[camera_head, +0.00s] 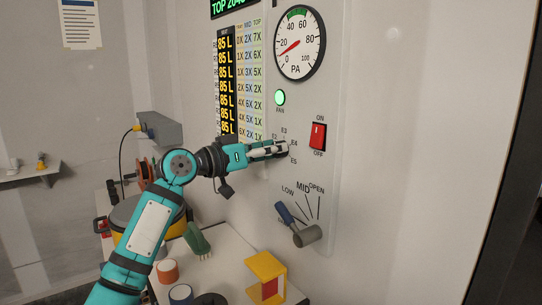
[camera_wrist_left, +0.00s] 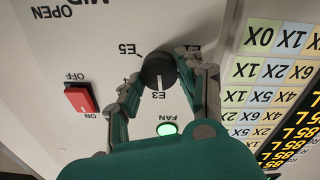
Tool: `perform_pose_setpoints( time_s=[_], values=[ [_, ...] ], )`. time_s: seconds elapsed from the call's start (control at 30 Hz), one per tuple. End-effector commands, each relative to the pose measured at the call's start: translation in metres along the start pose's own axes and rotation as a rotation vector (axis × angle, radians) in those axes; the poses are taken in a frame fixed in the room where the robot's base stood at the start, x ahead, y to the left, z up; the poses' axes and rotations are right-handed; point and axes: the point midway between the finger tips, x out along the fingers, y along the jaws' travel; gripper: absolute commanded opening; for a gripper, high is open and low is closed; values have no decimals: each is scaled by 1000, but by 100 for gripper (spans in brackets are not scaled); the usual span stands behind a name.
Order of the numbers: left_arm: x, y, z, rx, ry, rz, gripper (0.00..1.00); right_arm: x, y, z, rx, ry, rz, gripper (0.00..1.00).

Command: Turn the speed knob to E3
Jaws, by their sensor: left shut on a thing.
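The black round speed knob (camera_wrist_left: 158,70) sits on the grey panel, with labels E1, E3 and E5 readable around it in the left wrist view. That view is upside down, and the knob's white pointer line points at the E3 label. My left gripper (camera_head: 279,149) is shut on the knob, one finger on each side of it. My right gripper is not in view.
A green lit FAN lamp (camera_head: 280,97) and a PA gauge (camera_head: 300,43) are above the knob. A red ON/OFF switch (camera_head: 318,136) is to its right. A cluttered bench (camera_head: 229,259) stands at lower left.

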Motion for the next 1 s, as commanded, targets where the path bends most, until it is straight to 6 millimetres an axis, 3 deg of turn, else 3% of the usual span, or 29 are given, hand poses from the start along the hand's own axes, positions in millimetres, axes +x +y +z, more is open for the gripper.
perform_pose_setpoints(
  time_s=[0.3, 0.8, 0.83, 1.0],
  values=[
    [0, -1, 3, 100, -7, 0, 6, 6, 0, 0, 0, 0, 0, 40],
    [0, -1, 4, 114, -8, 0, 6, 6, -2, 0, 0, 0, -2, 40],
    [0, -1, 3, 114, -8, 0, 41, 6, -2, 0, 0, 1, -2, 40],
    [0, 0, 2, 114, -5, 0, 61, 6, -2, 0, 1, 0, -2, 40]
  ],
)
